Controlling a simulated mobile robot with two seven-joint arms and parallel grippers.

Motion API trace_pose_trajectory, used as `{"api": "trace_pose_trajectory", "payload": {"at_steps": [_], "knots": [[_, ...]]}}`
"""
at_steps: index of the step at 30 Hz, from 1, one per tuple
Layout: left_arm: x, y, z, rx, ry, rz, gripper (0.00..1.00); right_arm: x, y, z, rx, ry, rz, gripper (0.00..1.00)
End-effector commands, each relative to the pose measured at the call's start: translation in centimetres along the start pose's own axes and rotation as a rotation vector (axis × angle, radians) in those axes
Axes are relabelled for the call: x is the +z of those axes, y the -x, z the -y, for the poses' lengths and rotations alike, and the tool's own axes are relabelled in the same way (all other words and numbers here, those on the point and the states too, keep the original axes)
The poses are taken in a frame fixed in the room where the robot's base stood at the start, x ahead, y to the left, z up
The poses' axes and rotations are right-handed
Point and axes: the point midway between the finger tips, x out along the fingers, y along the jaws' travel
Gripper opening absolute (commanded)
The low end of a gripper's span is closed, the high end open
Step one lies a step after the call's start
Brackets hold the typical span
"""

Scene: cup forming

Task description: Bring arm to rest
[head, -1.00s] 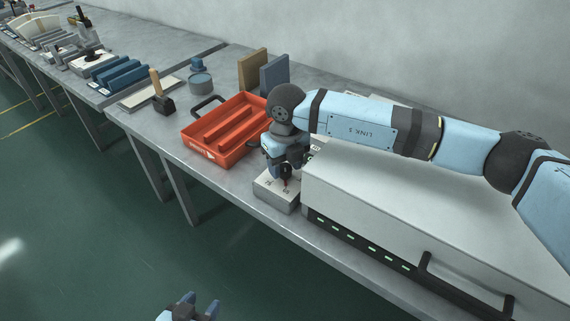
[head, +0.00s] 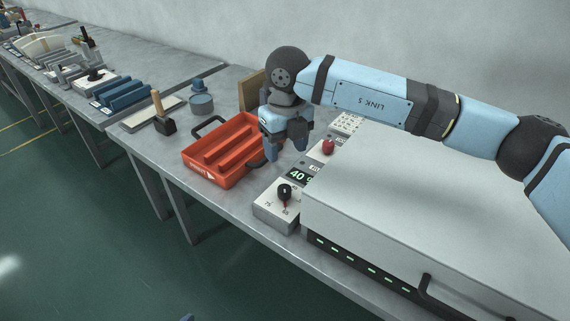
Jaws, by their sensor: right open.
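My right arm (head: 367,95) reaches in from the right, above the pale machine. Its gripper (head: 286,150) points down, open and empty, beside the right end of the orange tray and apart from the control box. The control box (head: 268,212) stands at the bench's front edge, with a black dial knob (head: 284,192), a lit display (head: 298,174) reading 40 and a red button (head: 328,147). Only a tiny tip of my left gripper (head: 187,318) shows at the bottom edge.
The pale machine (head: 420,190) with a black handle (head: 445,300) fills the right. The orange tray (head: 203,180), a mallet (head: 163,122), a round tin (head: 202,104) and an upright brown board (head: 250,92) stand leftward. Floor in front of the bench is clear.

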Motion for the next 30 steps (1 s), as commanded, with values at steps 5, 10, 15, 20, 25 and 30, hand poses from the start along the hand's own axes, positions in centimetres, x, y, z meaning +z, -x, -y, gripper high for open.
{"api": "trace_pose_trajectory", "payload": {"at_steps": [5, 10, 15, 20, 25, 30], "knots": [[0.0, 0.0, 0.0, 0.000, 0.001, 0.001, 0.52, 0.0, 1.8, 0.0, 0.000, 0.000, 0.000, 0.61], [0.0, 0.0, 0.0, 0.000, 0.002, 0.002, 0.52, 0.0, 2.2, 0.0, 0.000, 0.000, 0.000, 0.61], [0.0, 0.0, 0.0, -0.001, 0.003, 0.002, 0.52, 0.0, 2.1, 0.0, 0.000, 0.000, 0.000, 0.61], [-1.2, 0.8, 0.0, -0.001, 0.003, 0.003, 0.52, 0.0, 3.8, 0.0, 0.000, 0.000, 0.000, 0.61], [-3.7, 2.6, 0.0, -0.004, 0.013, 0.021, 0.52, 0.0, 9.0, -0.1, 0.000, 0.000, 0.001, 0.61], [-5.3, 4.4, 0.3, -0.012, 0.021, 0.047, 0.52, 0.0, 14.2, -0.3, 0.000, 0.000, 0.000, 0.61]]}}
